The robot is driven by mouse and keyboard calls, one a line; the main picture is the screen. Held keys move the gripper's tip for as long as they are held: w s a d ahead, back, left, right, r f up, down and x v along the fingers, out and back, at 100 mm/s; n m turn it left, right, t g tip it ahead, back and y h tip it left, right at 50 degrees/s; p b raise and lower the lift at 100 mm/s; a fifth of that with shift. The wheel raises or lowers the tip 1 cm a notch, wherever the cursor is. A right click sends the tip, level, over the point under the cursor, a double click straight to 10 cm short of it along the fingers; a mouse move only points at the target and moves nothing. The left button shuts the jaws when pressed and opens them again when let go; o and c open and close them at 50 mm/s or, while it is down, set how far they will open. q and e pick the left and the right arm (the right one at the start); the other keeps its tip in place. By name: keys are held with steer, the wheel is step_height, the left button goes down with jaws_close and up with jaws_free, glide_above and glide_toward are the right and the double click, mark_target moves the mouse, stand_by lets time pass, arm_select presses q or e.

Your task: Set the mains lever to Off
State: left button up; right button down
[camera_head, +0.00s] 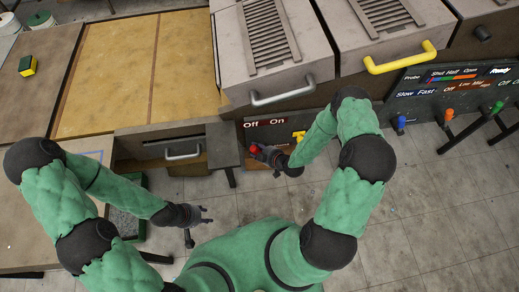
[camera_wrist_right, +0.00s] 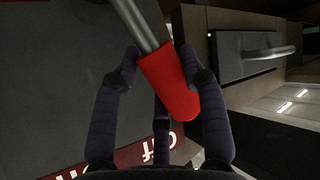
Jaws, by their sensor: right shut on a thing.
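The mains lever has a red grip (camera_head: 255,149), which shows at the left side of the dark panel marked "Off On" (camera_head: 286,126), below the word Off. My right gripper (camera_head: 260,153) is at this red grip. In the right wrist view the red grip (camera_wrist_right: 168,88) sits on a grey metal rod (camera_wrist_right: 135,22), with the fingers of my right gripper (camera_wrist_right: 160,85) closed around it. The lever's pivot is out of sight. My left gripper (camera_head: 206,215) is over the floor at lower left, empty, its fingers apart.
A yellow knob (camera_head: 299,135) is on the same panel, close to my right forearm. Grey machine lids with a silver handle (camera_head: 283,91) and a yellow handle (camera_head: 401,58) stand above. A panel of coloured levers (camera_head: 449,113) is at right. A drawer handle (camera_head: 183,154) is at left.

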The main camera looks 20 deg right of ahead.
stand_by(0.3)
steer(key=c, duration=0.6)
jaws_free()
steer(key=shift+w+a, duration=0.1)
steer(key=shift+c, duration=0.2)
steer(key=v, duration=1.2)
steer(key=s+a+f+m+g, duration=0.2)
steer(key=s+a+m+g, duration=0.3)
steer(key=a, duration=0.2)
steer(key=s+a+f+m+g, duration=0.3)
steer(key=s+a+m+g, duration=0.1)
steer(key=s+a+m, duration=0.1)
steer(key=shift+s+a+m+g, duration=0.2)
steer(key=shift+a+m+g, duration=0.25)
steer(key=shift+a, duration=0.55)
